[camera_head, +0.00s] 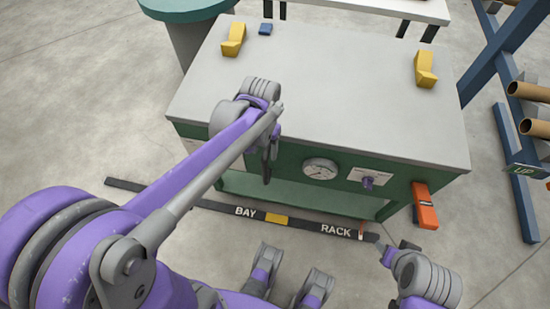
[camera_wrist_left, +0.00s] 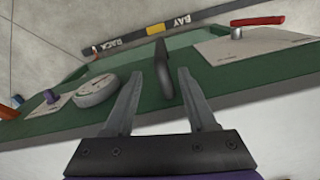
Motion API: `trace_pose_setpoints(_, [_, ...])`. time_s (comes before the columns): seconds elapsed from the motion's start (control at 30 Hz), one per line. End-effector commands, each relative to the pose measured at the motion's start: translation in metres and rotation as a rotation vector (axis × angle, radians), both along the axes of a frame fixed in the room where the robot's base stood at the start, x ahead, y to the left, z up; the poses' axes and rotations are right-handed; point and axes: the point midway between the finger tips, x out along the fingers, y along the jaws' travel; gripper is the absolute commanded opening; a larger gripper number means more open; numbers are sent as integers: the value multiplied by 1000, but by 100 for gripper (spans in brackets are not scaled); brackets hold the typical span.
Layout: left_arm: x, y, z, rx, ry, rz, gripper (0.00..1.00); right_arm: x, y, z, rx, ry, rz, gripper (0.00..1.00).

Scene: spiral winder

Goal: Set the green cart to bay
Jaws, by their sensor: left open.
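The green cart (camera_head: 300,198) has a grey top and stands behind a dark floor strip (camera_head: 200,203) lettered BAY and RACK. A yellow patch (camera_head: 277,218) lies between the words, and a small red-and-white mark (camera_head: 361,232) is by RACK. My left gripper (camera_head: 268,160) is at the cart's front, left of the round gauge. In the left wrist view, my left gripper (camera_wrist_left: 159,75) is open, with a dark upright handle (camera_wrist_left: 163,72) seen between its fingers; contact cannot be told. My right gripper (camera_head: 384,250) is low at the right, its jaws unclear.
The cart front carries a gauge (camera_head: 320,169), a purple knob (camera_head: 368,182) and an orange handle (camera_head: 425,207). A red lever (camera_wrist_left: 258,21) shows in the left wrist view. Yellow blocks (camera_head: 233,39) stand on the top. A blue rack (camera_head: 490,60) with tubes is at right.

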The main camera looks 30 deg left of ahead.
Motion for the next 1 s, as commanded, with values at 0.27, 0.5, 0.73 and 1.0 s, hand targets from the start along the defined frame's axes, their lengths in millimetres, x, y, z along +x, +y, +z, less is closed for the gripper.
trace_pose_setpoints(0.27, [0, 0, -50, 0, -1, 0, 57, 0, 0, -17, 0, 6, 0, 50])
trace_pose_setpoints(0.5, [0, 0, -88, 0, -2, 0, 57, 1, 0, -30, 0, 11, 0, 50])
trace_pose_setpoints(0.73, [0, 0, -101, 0, -3, 0, 57, 1, 0, -34, 0, 12, 0, 50])
trace_pose_setpoints(1.0, [0, 0, -101, 0, -3, 0, 52, 1, 0, -34, 0, 12, 0, 50])
